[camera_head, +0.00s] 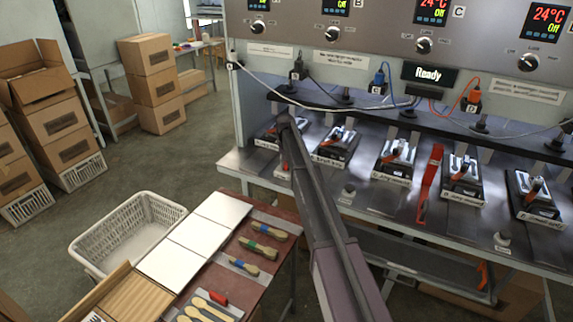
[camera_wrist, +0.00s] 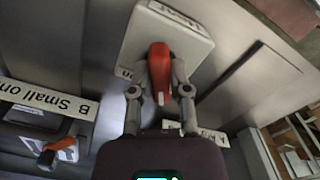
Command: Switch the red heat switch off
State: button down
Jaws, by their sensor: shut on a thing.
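My gripper (camera_wrist: 160,92) is shut on a red-orange handle (camera_wrist: 158,62) at the leftmost station. Behind the handle is a pale, rounded plate (camera_wrist: 190,32) with partly hidden lettering. The control panel above has round knobs (camera_head: 424,45) below dark displays. I cannot tell which part is the red heat switch.
More presses (camera_head: 397,152) with orange-red handles stand along the metal bench. A neighbouring one (camera_wrist: 58,150) and its label show in the wrist view. Cables run above the bench.

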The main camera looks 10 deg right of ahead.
jog(key=shift+s, duration=0.1)
dwell(0.3)
jog(key=c, duration=0.6)
grip_release()
jog(key=shift+n, duration=0.7)
jog(key=s, duration=4.5)
jog(key=shift+d, duration=0.2)
